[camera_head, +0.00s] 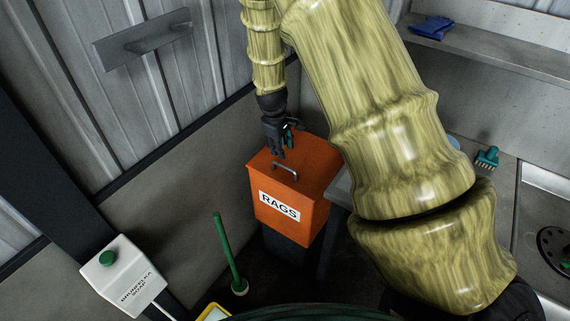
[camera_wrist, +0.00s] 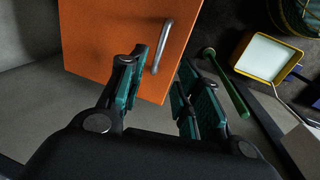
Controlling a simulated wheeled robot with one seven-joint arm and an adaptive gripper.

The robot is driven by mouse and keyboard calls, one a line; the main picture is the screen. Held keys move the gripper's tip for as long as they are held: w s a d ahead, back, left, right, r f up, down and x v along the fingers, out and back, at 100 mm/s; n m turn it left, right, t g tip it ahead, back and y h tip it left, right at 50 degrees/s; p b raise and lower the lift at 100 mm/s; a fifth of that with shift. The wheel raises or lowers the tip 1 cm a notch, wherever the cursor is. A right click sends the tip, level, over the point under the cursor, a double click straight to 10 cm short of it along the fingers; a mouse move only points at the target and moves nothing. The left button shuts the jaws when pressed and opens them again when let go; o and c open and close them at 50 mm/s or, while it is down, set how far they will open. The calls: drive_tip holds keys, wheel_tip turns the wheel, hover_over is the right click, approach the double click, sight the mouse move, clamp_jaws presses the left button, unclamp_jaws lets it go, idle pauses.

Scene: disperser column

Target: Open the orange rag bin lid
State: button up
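The orange rag bin (camera_head: 288,219) stands against the wall with a white "RAGS" label on its front. Its lid (camera_head: 315,158) is shut and carries a grey bar handle (camera_head: 286,173) near the front edge. My gripper (camera_head: 281,152) is just above the lid, behind the handle in the head view. In the wrist view my gripper (camera_wrist: 160,92) is open, with its green-padded fingers spread apart. The handle (camera_wrist: 163,47) shows between and beyond the fingertips, against the orange lid (camera_wrist: 112,35). I cannot tell whether any finger touches the handle or lid.
A green-handled tool (camera_head: 228,250) stands left of the bin. A soap dispenser (camera_head: 122,276) is at the lower left. A bench with a green brush (camera_head: 487,158) lies to the right, and a blue glove (camera_head: 431,27) is on the shelf.

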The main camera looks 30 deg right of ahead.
sight(286, 167)
drive_tip(key=shift+w+d+f+p, duration=0.15)
drive_tip(key=shift+d+f+p, duration=0.2)
drive_tip(key=shift+f, duration=1.4)
drive_tip(key=shift+w+d+f+p, duration=0.1)
drive_tip(key=shift+d+f+p, duration=0.25)
drive_tip(key=shift+f, duration=1.35)
drive_tip(key=shift+w+d+f+p, duration=0.2)
drive_tip(key=shift+f+p, duration=0.25)
drive_tip(key=shift+f, duration=1.3)
drive_tip(key=shift+c, duration=0.2)
clamp_jaws()
